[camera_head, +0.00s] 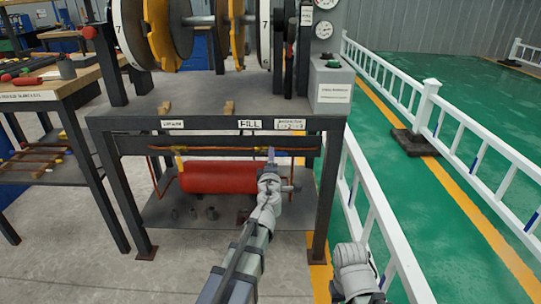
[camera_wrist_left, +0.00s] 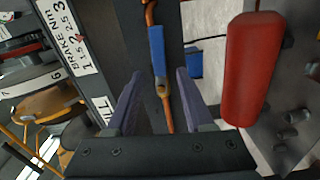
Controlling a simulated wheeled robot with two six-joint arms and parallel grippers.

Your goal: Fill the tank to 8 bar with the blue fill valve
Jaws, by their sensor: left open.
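The red tank (camera_head: 222,177) lies under the bench in the head view; in the wrist view it is the red cylinder (camera_wrist_left: 250,70) at right. My left gripper (camera_head: 271,154) is in front of the tank's right end, below the bench's front edge. In the wrist view my left gripper (camera_wrist_left: 158,92) is open, its two fingers apart with nothing held. A blue valve handle (camera_wrist_left: 157,50) on a copper pipe shows beyond and between the fingers. In the head view I cannot make out this handle. Only a grey part of my right arm shows at the bottom; its fingers are unseen.
The bench (camera_head: 140,122) has a FILL label (camera_head: 250,124) on its front edge. Gauges (camera_head: 323,31) stand at upper right. A second blue piece (camera_wrist_left: 195,63) shows in the wrist view. A white railing (camera_head: 375,205) runs at right.

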